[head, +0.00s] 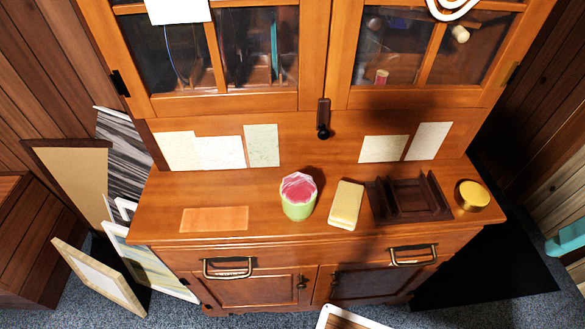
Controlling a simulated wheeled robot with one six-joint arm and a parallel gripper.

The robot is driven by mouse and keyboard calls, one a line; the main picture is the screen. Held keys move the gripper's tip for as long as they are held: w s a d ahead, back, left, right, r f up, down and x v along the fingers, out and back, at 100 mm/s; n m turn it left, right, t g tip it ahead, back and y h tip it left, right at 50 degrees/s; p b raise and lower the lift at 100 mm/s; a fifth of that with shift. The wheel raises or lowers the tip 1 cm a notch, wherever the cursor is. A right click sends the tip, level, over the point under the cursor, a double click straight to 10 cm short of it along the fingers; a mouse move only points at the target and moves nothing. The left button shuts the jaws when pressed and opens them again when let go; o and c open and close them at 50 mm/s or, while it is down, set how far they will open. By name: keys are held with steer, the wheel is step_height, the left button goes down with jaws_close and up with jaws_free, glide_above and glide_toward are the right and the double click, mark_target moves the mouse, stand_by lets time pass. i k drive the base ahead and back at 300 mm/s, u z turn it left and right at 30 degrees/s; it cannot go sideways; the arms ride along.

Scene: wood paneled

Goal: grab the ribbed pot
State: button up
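A small green pot (299,206) with a pink, jagged-edged top stands upright on the wooden cabinet's counter, just left of the middle. It is the only pot-like thing on the counter; ribs on its side are too small to make out clearly. Nothing touches it. My gripper is not in view.
On the counter (240,188), a yellow block (346,204), a dark wooden rack (408,198) and a round gold tin (471,196) stand right of the pot. A flat orange piece (214,219) lies left. Paper sheets lean behind. Picture frames (100,275) lean at the left.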

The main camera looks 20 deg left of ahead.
mark_target(298, 191)
steer(key=u, duration=4.4)
steer(key=k, duration=1.4)
steer(key=z, duration=2.05)
